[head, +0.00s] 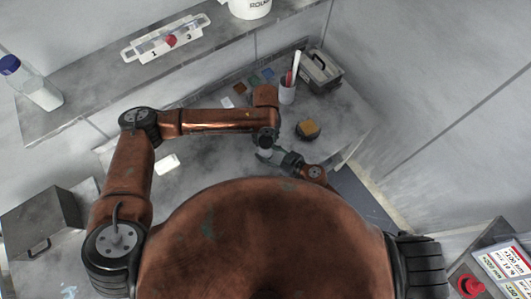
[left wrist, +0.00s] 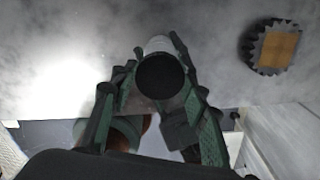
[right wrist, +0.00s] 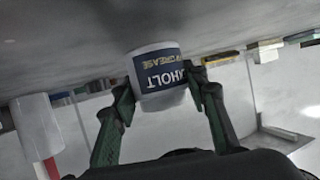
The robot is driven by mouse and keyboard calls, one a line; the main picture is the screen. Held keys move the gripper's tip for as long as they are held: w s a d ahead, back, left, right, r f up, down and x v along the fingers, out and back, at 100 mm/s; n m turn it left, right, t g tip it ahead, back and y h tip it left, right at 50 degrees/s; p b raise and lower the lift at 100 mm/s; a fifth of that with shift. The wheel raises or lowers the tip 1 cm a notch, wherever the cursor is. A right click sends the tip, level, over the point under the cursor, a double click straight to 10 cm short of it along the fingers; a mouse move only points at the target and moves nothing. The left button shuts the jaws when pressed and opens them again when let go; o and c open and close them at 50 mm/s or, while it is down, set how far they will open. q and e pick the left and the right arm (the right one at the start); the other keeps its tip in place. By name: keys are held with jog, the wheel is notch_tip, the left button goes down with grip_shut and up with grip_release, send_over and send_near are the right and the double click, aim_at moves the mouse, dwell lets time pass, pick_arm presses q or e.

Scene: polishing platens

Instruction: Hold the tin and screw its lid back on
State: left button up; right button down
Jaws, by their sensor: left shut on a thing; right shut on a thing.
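The tin (right wrist: 158,72) shows in the right wrist view as a pale tin with a dark blue label, upside down in the picture. My right gripper (right wrist: 160,100) is shut on its sides. The tin is small and partly covered in the head view (head: 265,153). The lid (left wrist: 161,76) shows in the left wrist view as a dark round disc facing the camera, with pale tin body beyond it. My left gripper (left wrist: 158,80) is shut around the lid from above. Whether the lid is seated on the tin, and whether the tin touches the bench, I cannot tell.
A pen cup (head: 287,92), a grey toolbox (head: 320,72) and small coloured squares stand farther back. A metal box (head: 42,222) is at far left.

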pick_arm(q)
send_over(265, 150)
jog(key=shift+w+d+f, duration=0.15)
jog(key=shift+f, duration=2.35)
jog(key=shift+f, duration=0.85)
jog(key=shift+f, duration=0.3)
jog(key=shift+f, duration=0.15)
jog(key=shift+a+f, duration=0.2)
jog(key=shift+f, duration=0.35)
jog(key=shift+c, duration=0.4)
jog(key=shift+d+r+g+y, duration=0.25)
jog(key=shift+r+g+y, duration=0.05)
jog(key=shift+y, duration=0.7)
